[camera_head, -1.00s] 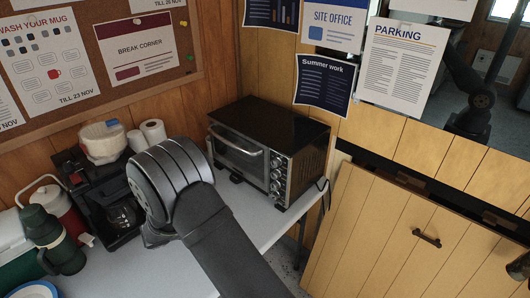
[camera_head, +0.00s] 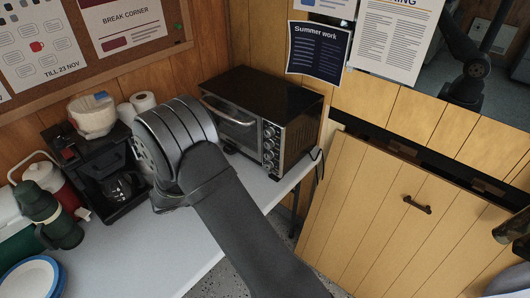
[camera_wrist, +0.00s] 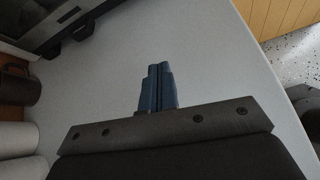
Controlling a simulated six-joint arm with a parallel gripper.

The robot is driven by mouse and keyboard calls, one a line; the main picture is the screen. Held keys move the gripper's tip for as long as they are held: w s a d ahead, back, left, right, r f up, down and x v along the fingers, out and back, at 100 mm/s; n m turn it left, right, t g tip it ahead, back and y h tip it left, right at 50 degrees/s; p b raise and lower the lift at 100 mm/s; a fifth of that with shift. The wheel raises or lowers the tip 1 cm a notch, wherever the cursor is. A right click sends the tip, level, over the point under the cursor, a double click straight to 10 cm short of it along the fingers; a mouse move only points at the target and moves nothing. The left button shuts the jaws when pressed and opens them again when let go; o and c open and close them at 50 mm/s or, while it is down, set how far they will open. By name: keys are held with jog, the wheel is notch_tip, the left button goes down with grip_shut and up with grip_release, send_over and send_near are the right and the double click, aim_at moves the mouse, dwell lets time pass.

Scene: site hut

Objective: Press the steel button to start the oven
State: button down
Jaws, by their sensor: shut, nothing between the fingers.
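The oven (camera_head: 222,105) is a black and steel toaster oven at the back of the table in the head view. Its front panel (camera_head: 269,146) carries a column of several round steel controls; I cannot tell the button from the knobs at this size. In the wrist view part of the oven (camera_wrist: 60,22) shows at the top left. My gripper (camera_wrist: 157,68) has blue fingers that are shut and empty, over the bare tabletop and apart from the oven. In the head view my arm hides the gripper.
The pale table (camera_head: 150,265) is clear in front of the oven. A coffee maker (camera_head: 95,165), paper rolls (camera_head: 143,101), a green flask (camera_head: 50,215) and blue-rimmed plates (camera_head: 32,278) stand to the left. A yellow wooden panel (camera_head: 400,215) with a dark handle is at the right.

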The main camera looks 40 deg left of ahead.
aim_at(270, 172)
jog(key=w+d+f+m, duration=0.1)
jog(key=w+m, duration=0.1)
jog(key=w+d+m+g, duration=0.1)
jog(key=w+d, duration=0.1)
jog(key=w+d+f+m+g, duration=0.1)
jog(key=w+d+m, duration=0.1)
jog(key=shift+w+d+f+m+h, duration=0.15)
jog(key=shift+w+f+m+h, duration=0.15)
jog(key=shift+w, duration=0.1)
jog(key=shift+w+d+f+m+g, duration=0.2)
jog(key=shift+w+d+m+g, duration=0.1)
jog(key=shift+w+d+m, duration=0.15)
jog(key=shift+w, duration=4.35)
jog(key=shift+w, duration=0.15)
jog(key=shift+w, duration=0.25)
